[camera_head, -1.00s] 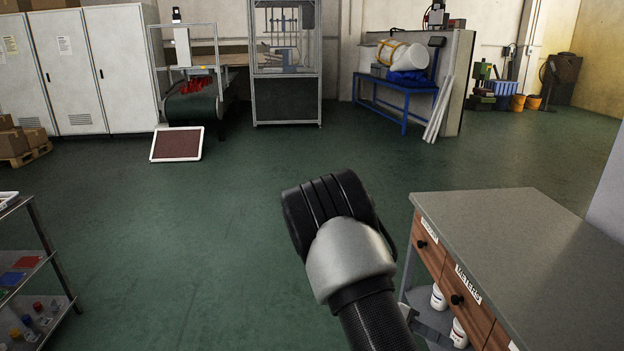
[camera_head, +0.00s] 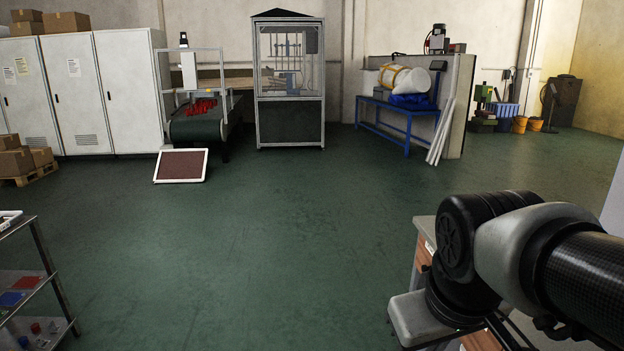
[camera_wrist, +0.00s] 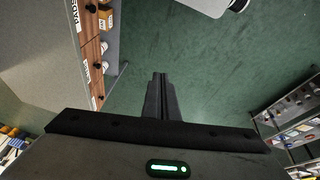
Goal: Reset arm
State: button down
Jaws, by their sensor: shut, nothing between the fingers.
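My arm shows at the lower right of the head view, folded in front of the grey-topped drawer unit. Its fingertips cannot be made out in that view. In the wrist view my gripper (camera_wrist: 160,78) points out over the green floor, its two dark fingers together with nothing between them. The drawer unit (camera_wrist: 92,50) lies to the left of the fingers in the wrist view, apart from them. In the head view only a bit of its wooden front (camera_head: 424,254) shows, as my arm hides most of it.
A metal shelf trolley (camera_head: 52,270) stands at the left, and shows at the right of the wrist view (camera_wrist: 285,125). A framed brown panel (camera_head: 181,166) leans by a conveyor (camera_head: 200,128). A glazed cabinet (camera_head: 290,90) and blue bench (camera_head: 395,115) stand behind. The middle floor is clear.

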notch_tip(320, 180, up, 22)
jog(key=s+a+m+t+p, duration=0.1)
jog(key=s+m+p, duration=0.1)
jog(key=p, duration=1.8)
jog(key=shift+a+f+t+y, duration=0.2)
jog(key=shift+a+t+y, duration=0.05)
jog(key=shift+t+y, duration=0.05)
